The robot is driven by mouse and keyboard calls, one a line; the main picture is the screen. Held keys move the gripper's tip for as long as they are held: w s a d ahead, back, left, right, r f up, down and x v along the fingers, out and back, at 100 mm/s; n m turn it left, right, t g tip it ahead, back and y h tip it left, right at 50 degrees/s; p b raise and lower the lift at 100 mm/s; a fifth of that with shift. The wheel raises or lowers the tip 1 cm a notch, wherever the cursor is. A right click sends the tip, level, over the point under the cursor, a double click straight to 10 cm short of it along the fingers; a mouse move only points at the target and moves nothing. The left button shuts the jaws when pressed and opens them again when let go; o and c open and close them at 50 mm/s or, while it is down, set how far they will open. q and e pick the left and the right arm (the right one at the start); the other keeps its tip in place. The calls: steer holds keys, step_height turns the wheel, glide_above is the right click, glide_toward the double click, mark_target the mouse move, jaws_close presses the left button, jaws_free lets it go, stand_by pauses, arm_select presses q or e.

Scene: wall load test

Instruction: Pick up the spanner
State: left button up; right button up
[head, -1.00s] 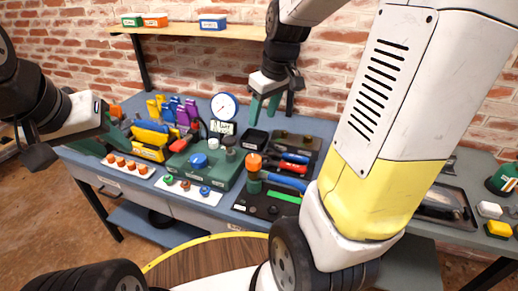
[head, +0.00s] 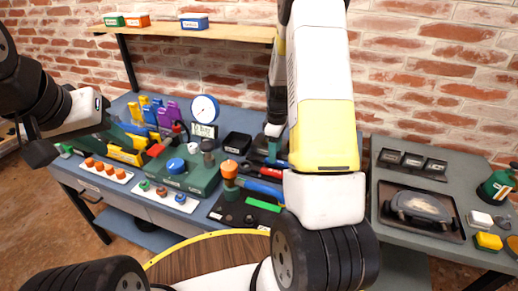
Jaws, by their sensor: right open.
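I cannot clearly make out a spanner. A black tool mat (head: 232,212) at the bench's front right holds an orange-topped tool (head: 230,172), a blue-handled tool (head: 262,188) and a green strip (head: 264,205). My right arm hides the area right of them.
A green block with a blue knob (head: 176,166) stands mid-bench, with a dial gauge (head: 204,108) and a black bin (head: 236,143) behind it. On the right table, a tray (head: 392,228) holds a grey rounded object (head: 421,207). A shelf (head: 180,31) hangs above.

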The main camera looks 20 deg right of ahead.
mark_target(281, 164)
step_height(281, 164, down, 3)
steer(key=shift+f, duration=0.15)
steer(key=shift+c, duration=0.4)
jaws_close()
